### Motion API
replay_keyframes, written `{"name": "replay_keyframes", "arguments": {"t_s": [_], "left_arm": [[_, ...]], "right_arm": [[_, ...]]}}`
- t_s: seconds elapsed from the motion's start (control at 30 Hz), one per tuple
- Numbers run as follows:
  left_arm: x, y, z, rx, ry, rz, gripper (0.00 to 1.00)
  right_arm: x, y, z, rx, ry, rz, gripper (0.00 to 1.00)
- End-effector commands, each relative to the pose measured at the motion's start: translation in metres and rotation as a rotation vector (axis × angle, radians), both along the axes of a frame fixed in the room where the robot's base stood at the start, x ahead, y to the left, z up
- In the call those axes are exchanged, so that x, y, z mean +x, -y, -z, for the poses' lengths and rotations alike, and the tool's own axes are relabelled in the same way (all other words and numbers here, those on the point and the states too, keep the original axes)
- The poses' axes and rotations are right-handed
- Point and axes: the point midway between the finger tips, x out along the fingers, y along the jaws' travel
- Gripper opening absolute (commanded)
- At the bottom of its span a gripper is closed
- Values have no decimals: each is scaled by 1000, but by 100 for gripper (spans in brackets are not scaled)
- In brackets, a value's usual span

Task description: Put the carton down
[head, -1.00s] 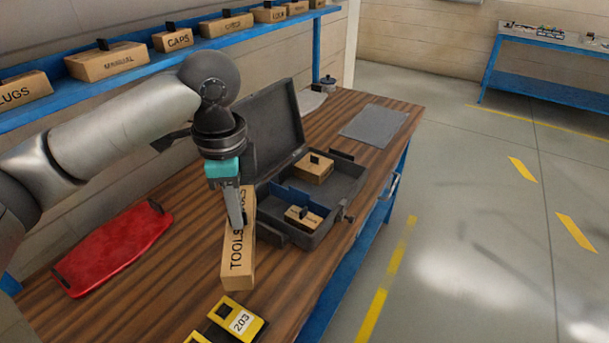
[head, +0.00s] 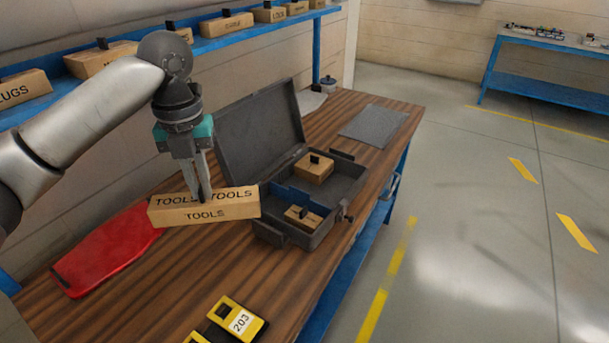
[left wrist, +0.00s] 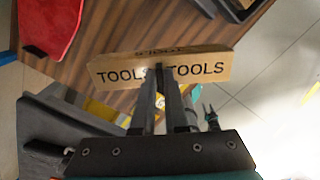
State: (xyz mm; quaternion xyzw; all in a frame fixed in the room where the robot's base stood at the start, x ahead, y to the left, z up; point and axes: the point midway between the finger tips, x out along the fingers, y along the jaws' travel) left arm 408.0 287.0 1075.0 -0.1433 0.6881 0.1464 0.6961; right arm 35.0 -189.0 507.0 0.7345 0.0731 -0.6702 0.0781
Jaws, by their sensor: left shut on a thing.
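The carton (head: 225,212) is a long brown box marked TOOLS. My left gripper (head: 205,198) is shut on it near its middle and points down. The carton looks held above the wooden bench (head: 215,275), though the exact gap to the bench is hard to tell. In the left wrist view the carton (left wrist: 205,70) lies crosswise at the fingertips (left wrist: 160,72), with the bench behind it. The carton's right end overlaps the near left edge of the open black case (head: 285,237) in the head view. My right gripper is not in view.
The open case holds two small brown boxes (head: 314,168) and a blue divider. A red mat (head: 110,252) lies left, a yellow-and-black item marked 203 (head: 240,322) in front, and a grey sheet (head: 375,124) at the far end. A blue shelf (head: 215,42) with boxes runs behind.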

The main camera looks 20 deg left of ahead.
Motion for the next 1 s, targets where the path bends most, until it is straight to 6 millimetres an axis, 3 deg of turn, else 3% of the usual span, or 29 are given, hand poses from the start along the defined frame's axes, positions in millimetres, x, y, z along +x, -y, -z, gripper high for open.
{"name": "replay_keyframes", "arguments": {"t_s": [0.3,0.5,0.8,0.87,1.0], "left_arm": [[4,-27,-2,-1,-8,457,0],[5,-36,-4,-2,-9,636,0],[5,-39,-1,-2,-10,697,0],[5,-39,6,-3,-12,696,0],[4,-39,39,-4,-16,695,0]], "right_arm": [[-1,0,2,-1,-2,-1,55],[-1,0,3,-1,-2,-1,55],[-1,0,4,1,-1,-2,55],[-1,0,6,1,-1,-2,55],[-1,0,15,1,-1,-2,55]]}}
